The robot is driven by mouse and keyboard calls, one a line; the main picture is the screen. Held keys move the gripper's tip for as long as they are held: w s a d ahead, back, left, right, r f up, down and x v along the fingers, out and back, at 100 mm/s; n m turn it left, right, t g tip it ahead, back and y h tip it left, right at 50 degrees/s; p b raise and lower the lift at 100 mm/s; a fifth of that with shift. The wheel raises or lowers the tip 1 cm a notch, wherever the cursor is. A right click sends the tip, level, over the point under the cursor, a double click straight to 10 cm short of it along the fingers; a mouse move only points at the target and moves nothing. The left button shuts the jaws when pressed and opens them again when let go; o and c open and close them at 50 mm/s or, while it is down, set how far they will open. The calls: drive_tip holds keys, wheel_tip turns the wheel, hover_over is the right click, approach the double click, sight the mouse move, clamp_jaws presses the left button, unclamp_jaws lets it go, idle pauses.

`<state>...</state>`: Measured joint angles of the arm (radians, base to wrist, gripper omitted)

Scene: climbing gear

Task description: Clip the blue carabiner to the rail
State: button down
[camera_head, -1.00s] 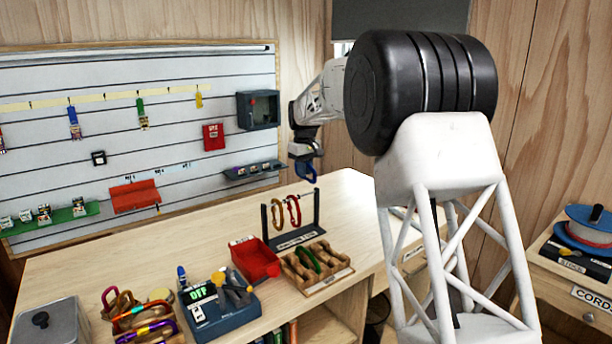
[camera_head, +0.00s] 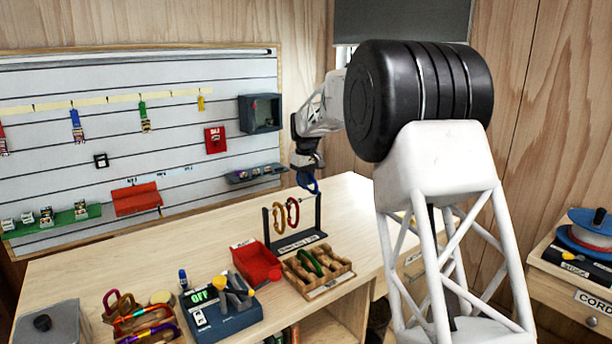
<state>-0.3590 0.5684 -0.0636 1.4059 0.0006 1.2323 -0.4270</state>
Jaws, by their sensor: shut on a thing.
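The blue carabiner (camera_head: 311,185) hangs below my gripper (camera_head: 308,172), which is shut on it. The rail (camera_head: 292,206) is a bar on a dark stand on the bench, with an orange carabiner (camera_head: 278,218) and a red carabiner (camera_head: 293,212) hanging from it. The blue carabiner is at the rail's right end in the picture, near the top of the right post (camera_head: 318,212). Whether it touches the rail or is apart from it, I cannot tell. The gripper's fingertips are small and partly hidden.
A wooden rack (camera_head: 325,280) with a green carabiner (camera_head: 311,262) stands in front of the rail stand. A red bin (camera_head: 255,262) and a blue device reading OFF (camera_head: 222,318) are to its left. The bench right of the stand is clear.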

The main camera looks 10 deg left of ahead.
drive_tip(key=shift+f, duration=0.55)
